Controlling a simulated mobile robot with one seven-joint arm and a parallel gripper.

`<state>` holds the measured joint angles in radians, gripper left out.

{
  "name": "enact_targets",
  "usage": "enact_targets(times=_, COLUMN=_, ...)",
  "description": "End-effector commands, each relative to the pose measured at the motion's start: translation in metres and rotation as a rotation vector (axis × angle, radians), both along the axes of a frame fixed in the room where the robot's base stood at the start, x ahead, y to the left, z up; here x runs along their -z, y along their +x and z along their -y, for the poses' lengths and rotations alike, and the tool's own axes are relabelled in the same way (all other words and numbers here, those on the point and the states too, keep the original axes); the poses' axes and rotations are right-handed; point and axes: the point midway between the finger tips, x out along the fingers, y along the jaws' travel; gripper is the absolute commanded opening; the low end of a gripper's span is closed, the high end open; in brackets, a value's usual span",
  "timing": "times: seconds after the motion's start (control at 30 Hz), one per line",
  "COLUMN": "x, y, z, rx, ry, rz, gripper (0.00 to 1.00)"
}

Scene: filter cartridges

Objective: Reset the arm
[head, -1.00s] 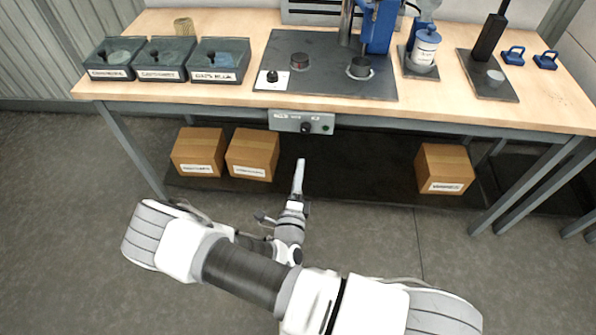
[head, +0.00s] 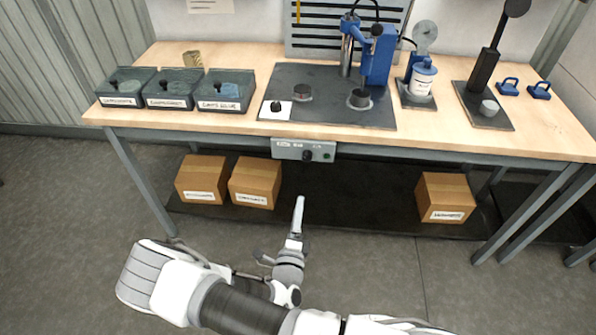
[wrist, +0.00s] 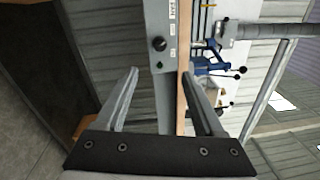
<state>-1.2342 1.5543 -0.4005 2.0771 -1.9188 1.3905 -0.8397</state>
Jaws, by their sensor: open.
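My gripper (head: 298,216) is in front of the workbench, below the level of its top, with my arm folded at the bottom of the head view. In the wrist view my gripper (wrist: 160,92) is open, its two fingers apart with nothing between them that it holds. The bench edge and the control box (wrist: 158,42) show beyond the fingers, turned sideways.
The workbench (head: 440,135) carries three dark bins (head: 170,90), a dark mat (head: 330,115), a blue press (head: 378,58), a white jar (head: 422,80) and a black stand (head: 485,75). Cardboard boxes (head: 255,183) sit on the lower shelf. The floor in front is clear.

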Motion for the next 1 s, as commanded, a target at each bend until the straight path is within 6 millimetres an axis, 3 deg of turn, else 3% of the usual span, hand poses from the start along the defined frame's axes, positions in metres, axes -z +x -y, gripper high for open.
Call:
enact_targets(times=0.27, x=-0.01, y=0.002, z=0.005, rx=0.04, ry=0.039, rz=0.013, gripper=0.7)
enact_targets(times=0.37, x=-0.031, y=0.006, z=0.017, rx=0.129, ry=0.13, rz=0.042, gripper=0.7)
enact_targets(times=0.63, x=-0.108, y=0.004, z=0.075, rx=0.504, ry=0.516, rz=0.194, gripper=0.7)
enact_targets(times=1.0, x=-0.186, y=-0.036, z=0.148, rx=0.997, ry=1.045, rz=0.463, gripper=0.7)
